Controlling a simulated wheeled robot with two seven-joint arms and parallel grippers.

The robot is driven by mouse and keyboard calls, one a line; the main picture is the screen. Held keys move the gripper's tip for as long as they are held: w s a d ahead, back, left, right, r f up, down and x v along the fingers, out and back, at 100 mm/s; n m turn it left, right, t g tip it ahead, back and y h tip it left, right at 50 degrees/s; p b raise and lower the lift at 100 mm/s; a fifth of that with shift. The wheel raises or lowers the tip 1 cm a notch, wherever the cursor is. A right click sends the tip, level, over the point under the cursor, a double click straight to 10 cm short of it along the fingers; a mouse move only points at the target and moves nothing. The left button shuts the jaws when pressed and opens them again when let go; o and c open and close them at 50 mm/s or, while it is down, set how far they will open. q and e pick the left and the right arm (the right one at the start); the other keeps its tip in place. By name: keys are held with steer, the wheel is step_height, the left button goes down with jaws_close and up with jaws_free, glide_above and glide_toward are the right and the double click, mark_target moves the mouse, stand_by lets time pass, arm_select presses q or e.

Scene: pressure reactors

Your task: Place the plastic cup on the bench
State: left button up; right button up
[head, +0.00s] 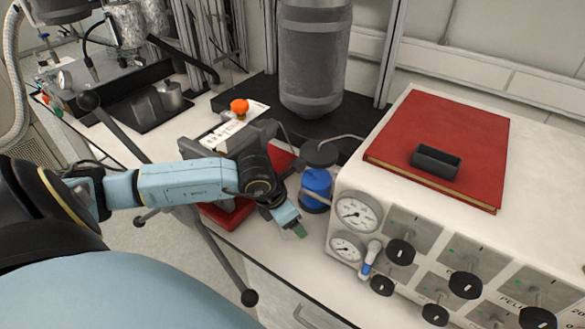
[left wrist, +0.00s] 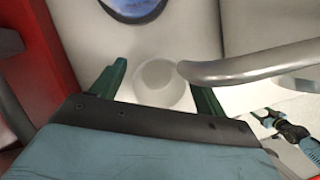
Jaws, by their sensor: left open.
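A whitish plastic cup (left wrist: 160,78) stands in the left wrist view on a pale surface that looks like the bench (head: 258,237). The fingers look apart from the cup, but contact cannot be told for certain. In the head view I cannot make out the cup; the gripper may hide it.
A blue bottle (head: 316,188) with a dark top stands just behind my left gripper. A white gauge box (head: 350,180) with black knobs is close on the right, bearing a red book (head: 445,135). A red tray (head: 228,215) lies left. A grey bar (left wrist: 250,66) crosses near the fingers.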

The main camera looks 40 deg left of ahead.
arm_select(q)
steer(key=shift+x, duration=0.9)
steer(key=shift+r, duration=0.1)
steer(key=c, duration=1)
steer(key=shift+w+d, duration=0.3)
steer(key=shift+w, duration=0.2)
steer(key=shift+w+d, duration=0.3)
steer(key=shift+w, duration=0.25)
steer(key=shift+c, duration=0.2)
steer(key=o, duration=1)
